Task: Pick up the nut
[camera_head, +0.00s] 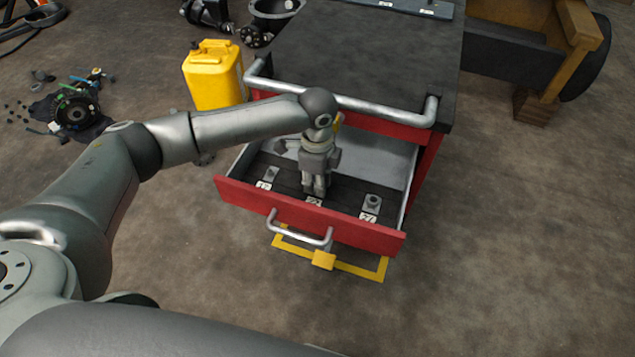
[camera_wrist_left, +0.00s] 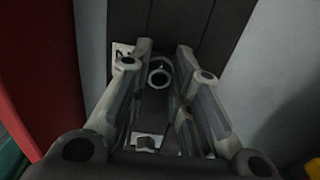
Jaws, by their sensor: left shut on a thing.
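The red drawer (camera_head: 300,220) of the workbench stands open. My left gripper (camera_head: 316,190) reaches down into its middle, fingers pointing at the dark drawer floor. In the left wrist view, the gripper (camera_wrist_left: 162,70) has its fingers on either side of a small ring-shaped metal nut (camera_wrist_left: 160,72) and is shut on it. In the head view the fingers hide this nut. My right gripper is out of view.
Small white labels (camera_head: 367,217) lie by the parts. The drawer's walls rise around the gripper, and a silver rail (camera_head: 400,114) runs along the bench edge above. A yellow canister (camera_head: 213,80) stands left of the bench.

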